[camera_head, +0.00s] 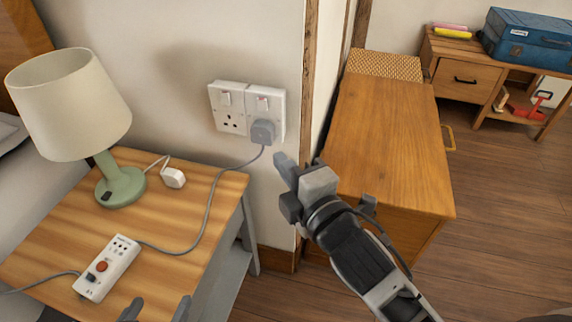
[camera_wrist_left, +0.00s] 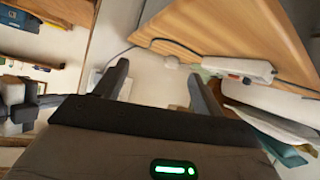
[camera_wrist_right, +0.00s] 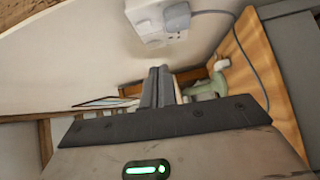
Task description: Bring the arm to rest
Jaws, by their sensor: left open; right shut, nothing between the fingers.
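My right arm comes in from the lower right in the head view. Its gripper (camera_head: 287,172) is shut and empty, in front of the wall by the double socket (camera_head: 231,108). In the right wrist view the fingers of this gripper (camera_wrist_right: 158,86) lie together with nothing between them. A grey plug (camera_head: 263,132) sits in the socket's right half, apart from the fingers. My left gripper (camera_head: 156,311) shows only its fingertips at the bottom edge of the head view, in front of the bedside table. In the left wrist view this gripper (camera_wrist_left: 161,88) is open and empty.
The bedside table (camera_head: 160,218) holds a green lamp (camera_head: 121,186), a white power strip (camera_head: 107,267) and a white plug (camera_head: 174,178). A cable runs from strip to socket. A wooden cabinet (camera_head: 390,140) stands beside my right arm. The floor (camera_head: 490,210) at right is open.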

